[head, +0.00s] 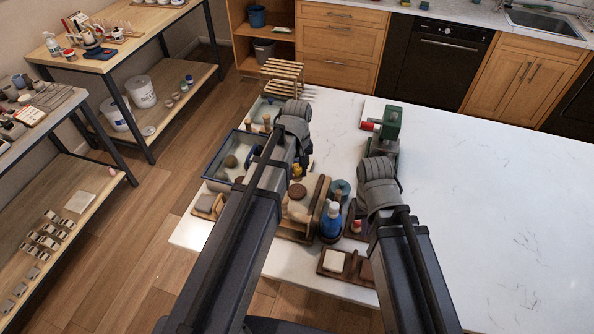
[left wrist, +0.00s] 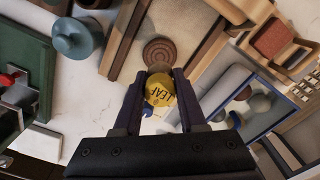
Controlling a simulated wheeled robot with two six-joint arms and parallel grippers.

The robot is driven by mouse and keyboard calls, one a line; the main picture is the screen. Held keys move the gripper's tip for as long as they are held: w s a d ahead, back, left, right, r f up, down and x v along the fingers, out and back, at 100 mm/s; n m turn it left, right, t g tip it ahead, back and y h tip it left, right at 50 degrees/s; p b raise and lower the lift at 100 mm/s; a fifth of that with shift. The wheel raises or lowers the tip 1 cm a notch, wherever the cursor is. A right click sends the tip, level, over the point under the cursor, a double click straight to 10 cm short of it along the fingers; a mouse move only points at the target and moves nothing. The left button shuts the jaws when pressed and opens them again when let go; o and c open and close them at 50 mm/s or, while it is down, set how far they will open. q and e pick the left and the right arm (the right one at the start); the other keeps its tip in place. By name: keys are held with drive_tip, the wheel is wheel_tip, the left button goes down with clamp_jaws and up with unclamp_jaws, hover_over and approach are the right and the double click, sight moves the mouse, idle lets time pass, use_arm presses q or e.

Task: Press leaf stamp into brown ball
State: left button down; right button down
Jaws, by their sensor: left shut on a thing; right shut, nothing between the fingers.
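My left gripper (left wrist: 160,92) is shut on the yellow leaf stamp (left wrist: 160,89), whose round top reads "LEAF". In the head view, a bit of yellow (head: 297,170) shows beneath my left wrist. A brown ball (head: 231,161) sits in the blue-rimmed tray (head: 209,160), left of my left arm. A round, ringed brown piece (left wrist: 160,52) lies just beyond the stamp in the left wrist view; I cannot tell if it is clay. The stamp's lower face is hidden. My right gripper (head: 374,148) is shut and empty near the green machine, its fingertips mostly hidden.
A green machine (head: 391,121) with a red handle stands behind my right wrist. A blue bottle (head: 331,222), a teal pot (left wrist: 78,38) and a wooden tray (head: 322,196) crowd the middle. A slatted rack (head: 283,75) stands behind. The right of the white counter (head: 490,210) is clear.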

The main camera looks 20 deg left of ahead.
sight(297, 190)
use_arm(q)
drive_tip(key=shift+f, duration=0.1)
use_arm(e)
drive_tip(key=shift+f, duration=0.1)
idle(0.3)
